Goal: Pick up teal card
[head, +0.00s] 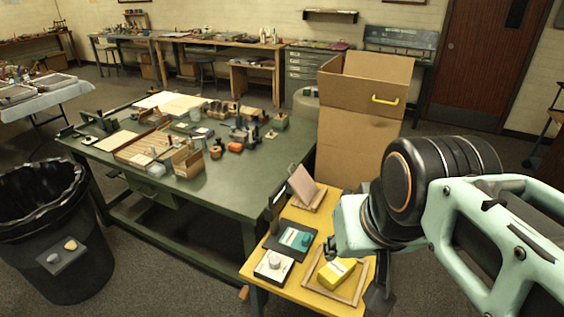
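A teal card (297,238) lies flat on a dark tray (285,247) on the small yellow table (262,264). Small pale marks or items show on or beside it. My gripper (354,274) is at the right, above the table's right side, to the right of the card and apart from it. Its dark fingers look spread, with nothing visible held between them. The mint wrist and black joint hide part of the gripper and the table's right edge.
A yellow block (336,272) sits in a wooden frame (318,287) near my gripper. A white tile (273,266) lies in front of the dark tray. A tilted pinkish board (302,186) stands behind. A cardboard box (360,150) and green table (235,187) are close.

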